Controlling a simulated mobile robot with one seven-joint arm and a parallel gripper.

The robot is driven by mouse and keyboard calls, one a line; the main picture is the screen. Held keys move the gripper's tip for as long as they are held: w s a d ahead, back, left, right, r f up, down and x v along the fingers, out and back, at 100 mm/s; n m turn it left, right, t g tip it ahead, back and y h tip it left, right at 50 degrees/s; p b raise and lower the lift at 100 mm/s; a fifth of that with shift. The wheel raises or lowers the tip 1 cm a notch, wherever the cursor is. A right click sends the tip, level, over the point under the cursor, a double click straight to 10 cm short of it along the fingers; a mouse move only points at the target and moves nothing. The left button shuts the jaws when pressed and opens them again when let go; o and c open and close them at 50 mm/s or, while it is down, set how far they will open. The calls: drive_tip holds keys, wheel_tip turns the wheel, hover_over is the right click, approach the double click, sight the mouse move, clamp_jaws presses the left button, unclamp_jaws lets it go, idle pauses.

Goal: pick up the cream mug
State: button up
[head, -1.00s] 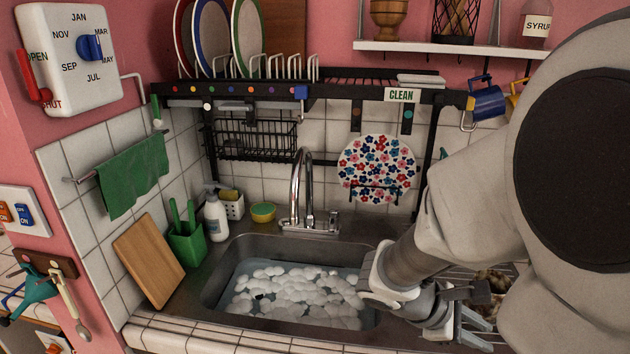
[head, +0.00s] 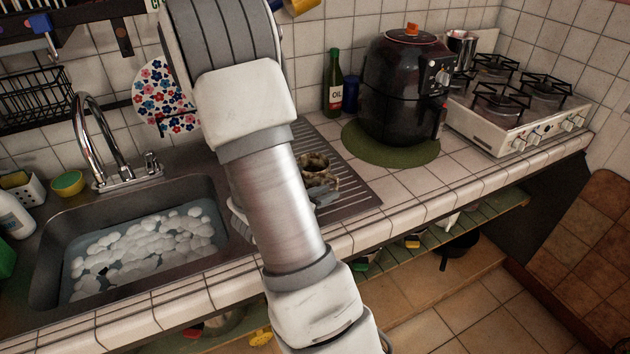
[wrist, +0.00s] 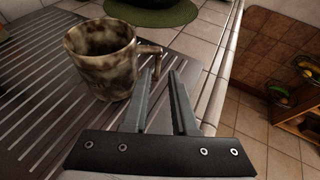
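A mug mottled in brown and cream (wrist: 103,62) stands upright on the ribbed drainboard (wrist: 30,105), its handle towards my gripper. No plain cream mug is in view. The mottled mug also shows in the head view (head: 322,165), partly hidden by my arm. My gripper (wrist: 162,72) is open, with a gap between its two fingers. The fingertips are close to the handle, just to its near side. I cannot tell whether they touch it or straddle it. In the head view my arm hides most of the gripper.
The sink (head: 215,265) with foamy water lies left of the drainboard. A black air fryer (head: 400,90) on a green mat (head: 365,150) stands to the right, beside a green oil bottle (head: 334,85). A stove (head: 520,115) is farther right. A yellow mug (head: 300,6) hangs above.

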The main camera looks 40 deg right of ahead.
sight(338, 189)
drive_tip(key=x, duration=0.8)
drive_tip(key=shift+w+d+f, duration=0.2)
drive_tip(key=shift+f, duration=0.2)
clamp_jaws()
drive_tip(key=shift+r, duration=0.1)
idle(0.9)
